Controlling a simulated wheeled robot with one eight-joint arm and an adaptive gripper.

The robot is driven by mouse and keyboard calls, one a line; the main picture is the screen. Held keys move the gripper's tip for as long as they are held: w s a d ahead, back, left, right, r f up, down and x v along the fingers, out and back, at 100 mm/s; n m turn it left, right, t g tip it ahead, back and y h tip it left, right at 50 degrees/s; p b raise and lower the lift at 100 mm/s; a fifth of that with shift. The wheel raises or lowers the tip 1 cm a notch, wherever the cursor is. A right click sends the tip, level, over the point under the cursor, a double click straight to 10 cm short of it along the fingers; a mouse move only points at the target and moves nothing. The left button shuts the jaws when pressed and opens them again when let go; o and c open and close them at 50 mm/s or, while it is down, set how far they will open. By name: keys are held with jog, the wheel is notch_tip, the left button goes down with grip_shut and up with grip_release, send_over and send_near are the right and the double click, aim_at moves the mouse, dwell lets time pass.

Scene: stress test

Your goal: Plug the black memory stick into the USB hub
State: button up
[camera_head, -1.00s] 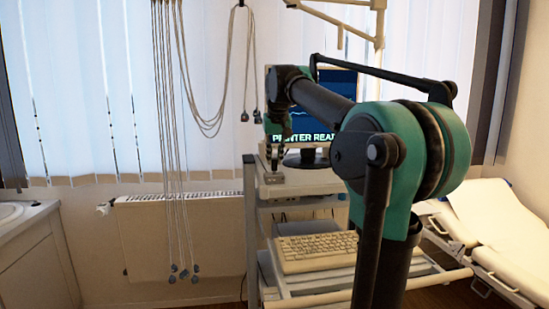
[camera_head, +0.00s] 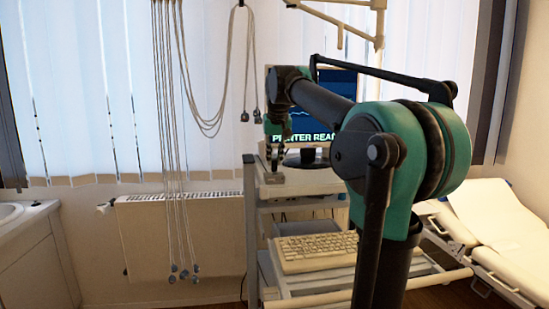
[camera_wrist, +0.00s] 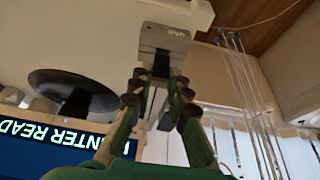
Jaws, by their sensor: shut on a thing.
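In the head view the hub (camera_head: 272,179) sits at the front left edge of the cart's top. My gripper (camera_wrist: 158,88) is shut on the black memory stick (camera_wrist: 161,66), a small dark piece between the fingertips. The stick is right at the hub's near face. I cannot tell whether its plug is inside a port. In the head view my gripper (camera_head: 276,153) is just above the hub; the stick is too small to make out there.
A monitor (camera_head: 345,138) stands on the cart's top (camera_head: 315,182) behind my arm, with its round dark foot (camera_wrist: 72,88) beside my gripper. A keyboard (camera_head: 318,252) lies on a lower shelf. Grey cables (camera_head: 172,150) hang left of the cart. An examination couch (camera_head: 500,230) is at right.

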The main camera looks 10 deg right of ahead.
jog(key=shift+f, duration=0.45)
jog(key=o, duration=0.8)
jog(key=v, duration=1.2)
jog(key=shift+s, duration=0.1)
